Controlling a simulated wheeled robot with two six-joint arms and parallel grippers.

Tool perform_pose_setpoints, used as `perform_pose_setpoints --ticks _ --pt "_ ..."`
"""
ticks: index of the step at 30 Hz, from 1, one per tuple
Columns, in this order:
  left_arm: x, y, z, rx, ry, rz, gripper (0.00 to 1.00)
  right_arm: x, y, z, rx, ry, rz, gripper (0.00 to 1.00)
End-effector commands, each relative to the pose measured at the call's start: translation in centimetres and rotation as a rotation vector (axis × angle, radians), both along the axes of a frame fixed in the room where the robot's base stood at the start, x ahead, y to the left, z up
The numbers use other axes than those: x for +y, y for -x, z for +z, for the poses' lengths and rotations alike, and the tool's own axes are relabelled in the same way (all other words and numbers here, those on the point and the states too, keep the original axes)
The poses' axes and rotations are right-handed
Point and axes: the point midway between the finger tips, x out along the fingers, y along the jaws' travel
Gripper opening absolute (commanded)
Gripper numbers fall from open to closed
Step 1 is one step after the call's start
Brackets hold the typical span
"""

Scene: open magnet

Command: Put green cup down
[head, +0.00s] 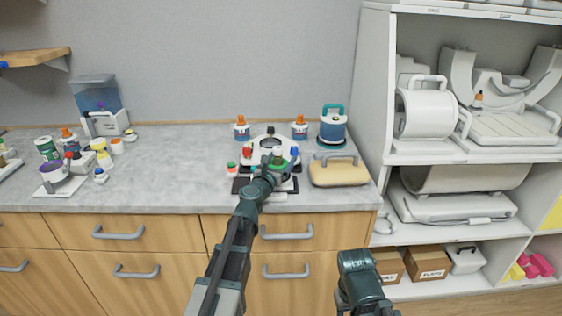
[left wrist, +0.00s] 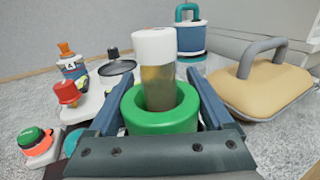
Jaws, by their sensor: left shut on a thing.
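The green cup (left wrist: 160,123) is a thick green ring-like cup between the fingers of my left gripper (left wrist: 157,85) in the left wrist view. A brownish cylinder with a white cap (left wrist: 155,45) rises from its opening. My left gripper is shut on the cup. In the head view the left gripper (head: 273,166) is over the grey counter (head: 180,170), at the front of the white round apparatus (head: 268,146). The cup (head: 279,160) is small and partly hidden there. Whether its base touches anything is hidden.
A tan block with a grey handle (head: 338,172) lies to the right. Behind it stands a blue container with a teal handle (head: 333,128). Orange-topped bottles (head: 241,130) flank the apparatus. A red-knobbed piece (left wrist: 68,95) is close on the left.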

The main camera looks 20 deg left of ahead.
Motion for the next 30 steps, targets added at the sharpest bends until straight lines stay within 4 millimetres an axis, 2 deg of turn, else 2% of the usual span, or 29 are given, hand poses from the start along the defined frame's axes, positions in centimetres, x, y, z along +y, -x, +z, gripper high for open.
perform_pose_setpoints --ticks 4,5,7,16,21,30 --pt "0.0 0.0 -0.6 0.000 0.000 0.000 0.16 0.0 0.0 -0.6 0.000 0.000 0.000 0.50" --pt "0.0 0.0 -0.5 0.000 0.000 0.000 0.88 0.0 0.0 -0.5 0.000 0.000 0.000 0.50" --pt "0.0 0.0 -0.4 0.000 0.000 0.000 1.00 0.0 0.0 -0.5 0.000 0.000 0.000 0.50" --pt "0.0 0.0 -0.3 0.000 0.000 0.000 1.00 0.0 0.0 -0.3 0.000 0.000 0.000 0.50" --pt "0.0 0.0 0.6 0.000 0.000 0.000 1.00 0.0 0.0 0.6 0.000 0.000 0.000 0.50" --pt "0.6 5.6 0.2 0.000 0.000 0.002 1.00 0.0 0.0 0.2 0.000 0.000 0.000 0.50"
